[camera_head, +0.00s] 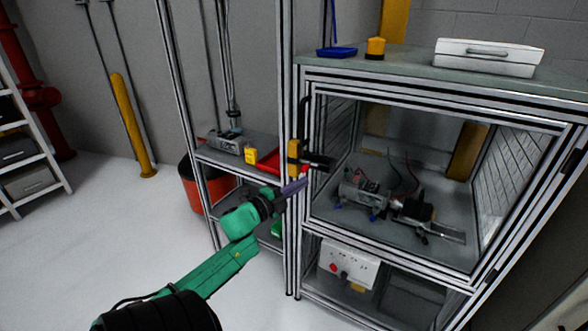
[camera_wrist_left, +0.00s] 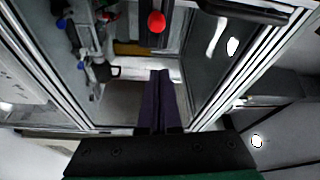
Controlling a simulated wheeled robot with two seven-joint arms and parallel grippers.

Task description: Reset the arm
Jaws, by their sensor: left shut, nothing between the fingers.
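My left arm (camera_head: 215,268) reaches in from the bottom left, with green links. My left gripper (camera_head: 296,187) is at its end, in front of the cabinet's left post. Its purple fingers lie together with nothing between them. In the left wrist view the shut fingers (camera_wrist_left: 160,98) point toward the frame. A red round button (camera_wrist_left: 156,21) shows beyond the fingertips, apart from them. In the head view a yellow and black switch box (camera_head: 294,158) is on the cabinet post, just above the gripper. My right gripper is not in view.
The open-fronted cabinet (camera_head: 440,89) has a motor rig (camera_head: 362,195) inside. A socket panel (camera_head: 348,264) is below. A white case (camera_head: 488,56) and a blue tray (camera_head: 337,52) lie on top. A side shelf (camera_head: 225,158) is at left. The floor (camera_head: 100,225) at left is clear.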

